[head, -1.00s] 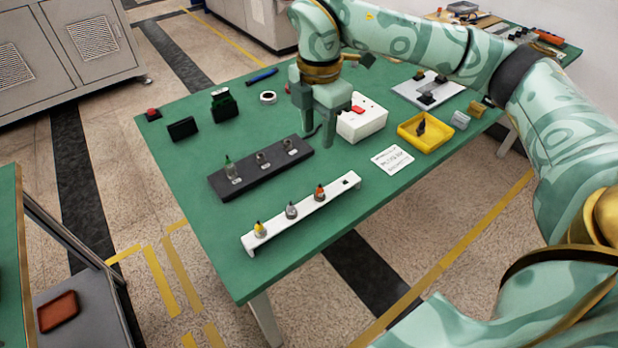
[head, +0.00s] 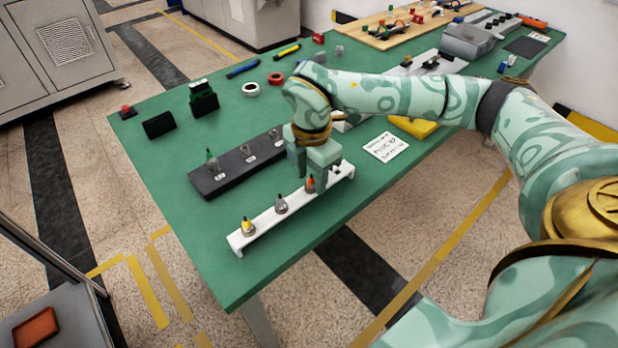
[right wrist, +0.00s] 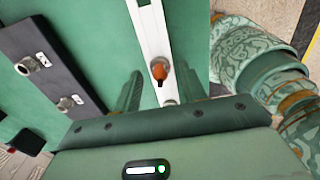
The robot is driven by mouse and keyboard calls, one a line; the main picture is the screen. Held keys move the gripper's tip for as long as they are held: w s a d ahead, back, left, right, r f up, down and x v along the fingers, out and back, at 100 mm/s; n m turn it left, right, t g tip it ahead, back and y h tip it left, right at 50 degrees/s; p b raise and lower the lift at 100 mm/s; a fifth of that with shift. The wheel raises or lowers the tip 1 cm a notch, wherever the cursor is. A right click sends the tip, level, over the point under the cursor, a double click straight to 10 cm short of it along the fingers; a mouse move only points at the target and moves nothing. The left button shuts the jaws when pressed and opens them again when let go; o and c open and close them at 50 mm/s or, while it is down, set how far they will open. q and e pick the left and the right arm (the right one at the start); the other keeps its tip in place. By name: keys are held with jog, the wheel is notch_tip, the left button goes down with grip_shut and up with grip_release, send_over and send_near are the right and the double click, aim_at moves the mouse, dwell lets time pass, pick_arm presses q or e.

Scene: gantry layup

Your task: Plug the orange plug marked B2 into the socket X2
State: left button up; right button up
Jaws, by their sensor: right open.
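The orange plug (head: 310,184) stands in the white rack (head: 262,222), to the right of a grey plug (head: 281,204) and a yellow plug (head: 248,226). My right gripper (head: 311,180) is open over the rack at the orange plug. In the right wrist view the orange plug (right wrist: 160,70) shows between and beyond the two fingers (right wrist: 160,88). The black socket block (head: 228,174) lies behind the rack. My left gripper is out of view.
A white card (head: 386,147) lies right of the rack. A yellow tray (head: 414,127) is partly behind my right arm. The table's front left is clear.

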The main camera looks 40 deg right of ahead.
grip_shut()
jog(key=shift+r, duration=0.15)
